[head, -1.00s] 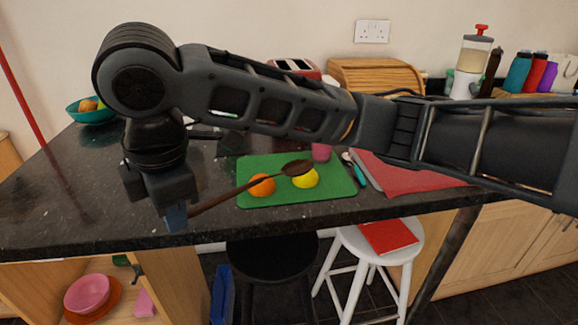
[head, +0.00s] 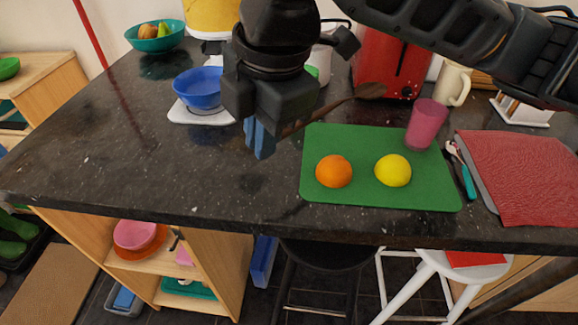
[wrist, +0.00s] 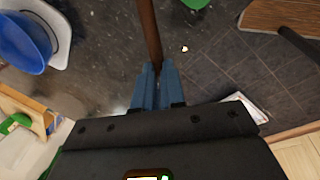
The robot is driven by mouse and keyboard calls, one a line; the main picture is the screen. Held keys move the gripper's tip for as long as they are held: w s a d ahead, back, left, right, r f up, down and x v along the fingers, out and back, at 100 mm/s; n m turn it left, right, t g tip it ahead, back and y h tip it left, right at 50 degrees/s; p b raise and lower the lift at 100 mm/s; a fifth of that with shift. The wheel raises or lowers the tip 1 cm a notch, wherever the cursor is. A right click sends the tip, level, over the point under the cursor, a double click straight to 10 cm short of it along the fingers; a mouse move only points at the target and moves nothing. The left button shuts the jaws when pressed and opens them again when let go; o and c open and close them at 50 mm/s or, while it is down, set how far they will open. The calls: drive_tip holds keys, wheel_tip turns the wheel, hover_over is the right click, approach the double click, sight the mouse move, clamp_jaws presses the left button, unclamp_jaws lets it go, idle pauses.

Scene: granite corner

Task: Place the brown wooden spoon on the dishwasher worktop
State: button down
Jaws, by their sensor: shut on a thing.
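The brown wooden spoon (head: 368,91) is held by its handle in my gripper (head: 259,140). In the head view its bowl end points right, above the far edge of the green board. In the wrist view the brown handle (wrist: 150,30) runs up and away from the closed blue fingertips (wrist: 152,85). The dark granite worktop (head: 130,165) spreads below and to the left of my gripper. The fingers appear to be above its surface; the exact gap is hard to tell. I cannot pick out a dishwasher below it.
A green board (head: 360,195) carries an orange (head: 334,171) and a lemon (head: 393,170). A pink cup (head: 427,122), red toaster (head: 388,50) and red folded cloth (head: 520,175) lie right. A blue bowl (head: 200,87) stands left of my gripper. The front left worktop is clear.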

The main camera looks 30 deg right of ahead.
sight(264, 193)
drive_tip(key=x, duration=0.2)
drive_tip(key=s+x, duration=0.1)
drive_tip(key=x, duration=0.5)
drive_tip(key=shift+s+d+f, duration=0.25)
drive_tip(key=shift+f, duration=0.2)
drive_tip(key=shift+f+b, duration=0.1)
drive_tip(key=shift+b, duration=0.25)
drive_tip(key=c, duration=1.5)
unclamp_jaws()
